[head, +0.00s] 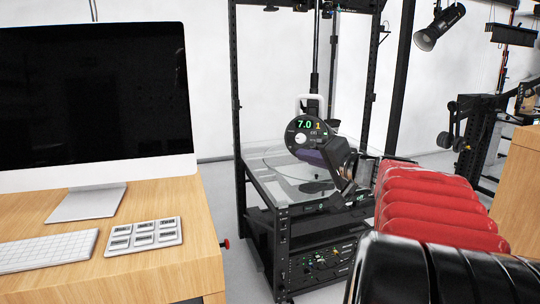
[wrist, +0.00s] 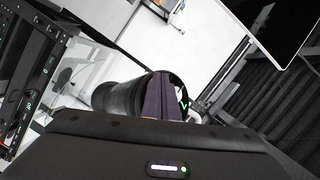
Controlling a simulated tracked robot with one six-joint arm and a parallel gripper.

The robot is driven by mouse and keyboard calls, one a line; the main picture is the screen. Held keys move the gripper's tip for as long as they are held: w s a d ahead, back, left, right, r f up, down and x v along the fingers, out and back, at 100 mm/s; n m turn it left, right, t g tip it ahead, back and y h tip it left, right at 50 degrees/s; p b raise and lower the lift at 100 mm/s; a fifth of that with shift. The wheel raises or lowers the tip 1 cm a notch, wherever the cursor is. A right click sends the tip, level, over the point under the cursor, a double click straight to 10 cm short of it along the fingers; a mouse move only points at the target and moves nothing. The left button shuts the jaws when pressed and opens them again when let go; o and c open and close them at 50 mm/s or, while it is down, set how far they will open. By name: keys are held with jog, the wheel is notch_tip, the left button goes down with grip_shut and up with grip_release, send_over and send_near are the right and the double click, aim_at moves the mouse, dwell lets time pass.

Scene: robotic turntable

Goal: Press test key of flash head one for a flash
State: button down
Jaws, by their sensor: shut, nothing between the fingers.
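Flash head one (head: 305,127) is a black unit with a round rear panel facing me, reading a green 7.0 and an orange 1. A small pale round control (head: 300,138) shows at the panel's left. I cannot make out which mark is the test key. My gripper (head: 304,154) is shut and empty, with its dark purple fingers in front of the panel's lower part, hiding some of it. In the wrist view the fingers (wrist: 167,98) overlap the flash head's black barrel (wrist: 118,95), and a sliver of its green display shows beyond. Contact cannot be told.
The flash head is by a black frame (head: 238,90) with a clear turntable platform (head: 262,160) and electronics (head: 318,262) below. A wooden desk (head: 165,200) at left holds a monitor (head: 95,100), a keyboard (head: 45,252) and a key pad (head: 143,236).

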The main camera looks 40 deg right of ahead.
jog(key=shift+s, duration=0.1)
jog(key=shift+s+a+r, duration=0.25)
jog(key=shift+s+a, duration=0.15)
jog(key=shift+a, duration=0.15)
dwell(0.4)
jog(key=shift+s+a+r, duration=0.4)
jog(key=shift+s+a, duration=0.4)
jog(key=shift+a, duration=0.1)
jog(key=shift+s+a+r, duration=0.4)
jog(key=shift+s+a, duration=0.35)
jog(key=shift+a, duration=0.1)
jog(key=s+a+f+n+g+y, duration=0.2)
jog(key=a+f+n+g, duration=0.3)
jog(key=a+f, duration=0.45)
jog(key=s+a+f+n+g+y, duration=0.2)
jog(key=a+f+n+g, duration=0.25)
jog(key=a+f, duration=0.55)
jog(key=s+a+f+n+g+h, duration=0.1)
jog(key=s+a+f+n+h, duration=0.2)
jog(key=s+a, duration=0.7)
jog(key=shift+a+f+n, duration=0.35)
jog(key=shift+a+f, duration=0.2)
jog(key=shift+f, duration=0.1)
